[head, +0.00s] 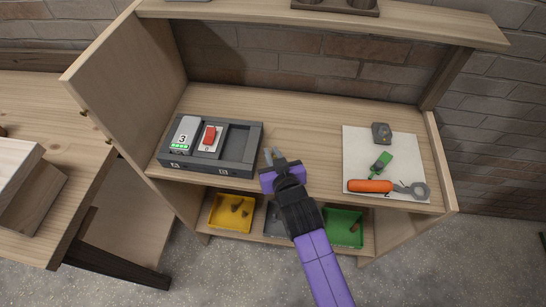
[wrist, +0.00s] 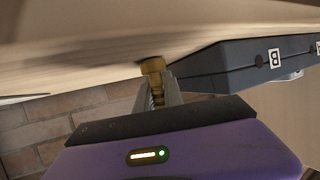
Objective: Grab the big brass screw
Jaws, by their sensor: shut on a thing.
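The big brass screw (wrist: 153,70) shows in the wrist view, its wide head out past the fingertips and its threaded shank between them. My gripper (wrist: 158,98) is shut on the screw's shank. In the head view my gripper (head: 274,155) is at the wooden worktop, just right of the dark tray; the screw cannot be made out there. In the wrist view the screw head is close to the wood surface; I cannot tell whether it touches.
A dark tray (head: 243,163) holds a grey device (head: 185,134) and a red-switch block (head: 210,137). A white sheet (head: 408,150) at right bears tools. Below are a yellow bin (head: 222,223), a partly hidden grey bin (head: 274,224) and a green bin (head: 341,236).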

